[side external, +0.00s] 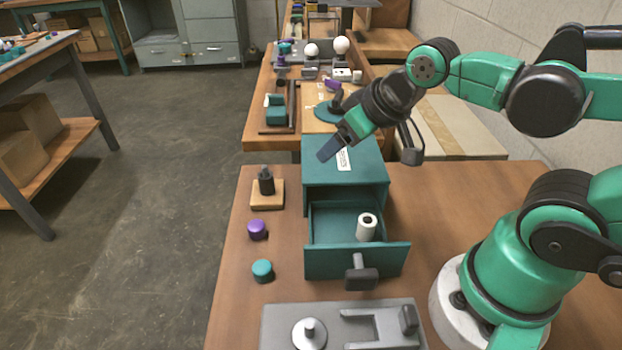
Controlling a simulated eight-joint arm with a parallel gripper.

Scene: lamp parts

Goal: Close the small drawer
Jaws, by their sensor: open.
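The small teal drawer (326,263) is pulled out of its teal cabinet (372,182) toward the front of the table. A dark grey handle (361,279) sticks out from its front. A white and dark cylinder (367,227) stands inside the drawer on the right side. My gripper (370,156) is open and empty. Its two fingers are spread above the cabinet top, apart from the drawer and its handle. A white label lies on the cabinet top between the fingers.
A wooden block with a dark peg (267,188), a purple cap (257,230) and a teal cap (262,271) sit left of the cabinet. A grey fixture plate (276,322) lies in front of the drawer. A second bench with lamp parts (340,45) stands behind.

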